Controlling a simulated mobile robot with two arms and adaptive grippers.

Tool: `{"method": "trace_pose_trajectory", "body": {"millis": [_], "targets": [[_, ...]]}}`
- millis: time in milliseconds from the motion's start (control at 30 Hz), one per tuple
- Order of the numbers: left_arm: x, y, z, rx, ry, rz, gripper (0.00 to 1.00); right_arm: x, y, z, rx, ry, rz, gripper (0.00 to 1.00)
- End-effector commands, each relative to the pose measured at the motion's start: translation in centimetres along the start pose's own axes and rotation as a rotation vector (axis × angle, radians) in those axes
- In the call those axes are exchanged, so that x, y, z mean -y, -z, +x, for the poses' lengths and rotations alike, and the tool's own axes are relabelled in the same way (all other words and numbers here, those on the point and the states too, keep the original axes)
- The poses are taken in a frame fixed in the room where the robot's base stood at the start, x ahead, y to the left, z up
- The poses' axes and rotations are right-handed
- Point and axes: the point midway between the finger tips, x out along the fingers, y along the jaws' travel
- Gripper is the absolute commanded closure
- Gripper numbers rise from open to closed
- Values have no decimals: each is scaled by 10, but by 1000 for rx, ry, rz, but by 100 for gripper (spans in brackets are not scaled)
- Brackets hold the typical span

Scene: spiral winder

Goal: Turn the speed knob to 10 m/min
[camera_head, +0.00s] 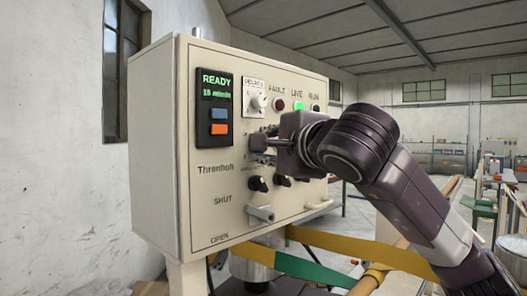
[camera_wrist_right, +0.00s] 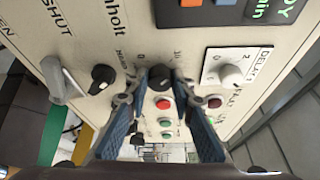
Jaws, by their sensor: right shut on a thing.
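The cream control cabinet (camera_head: 185,150) fills the middle of the head view. Its display (camera_head: 215,88) shows green READY and a smaller line that looks like 15 m/min. A round black knob (camera_wrist_right: 159,77) with scale marks around it sits on the panel in the right wrist view. My right gripper (camera_wrist_right: 158,88) has its two blue-padded fingers on either side of this knob and is shut on it. In the head view my right gripper (camera_head: 257,143) is at the panel, right of the display, and hides the knob. My left gripper is not in view.
A white DELAY knob (camera_head: 258,102) is just above my gripper, beside the indicator lamps (camera_head: 298,105). A black selector (camera_head: 257,183) and a grey handle (camera_head: 261,213) are below. Yellow and green bands (camera_head: 310,271) cross under the cabinet.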

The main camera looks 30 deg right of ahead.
Motion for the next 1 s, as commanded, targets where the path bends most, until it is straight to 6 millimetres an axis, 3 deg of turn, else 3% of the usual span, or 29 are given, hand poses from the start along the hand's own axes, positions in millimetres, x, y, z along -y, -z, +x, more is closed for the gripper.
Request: {"method": "trace_pose_trajectory", "body": {"millis": [467,500,633,1000], "targets": [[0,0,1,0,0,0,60,-2,-1,0,2,1,-15,100],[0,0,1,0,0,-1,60,-2,-1,0,2,1,-15,76],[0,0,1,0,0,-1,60,-2,-1,0,1,2,-14,61],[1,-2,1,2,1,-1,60,0,0,-5,1,5,-13,60]]}}
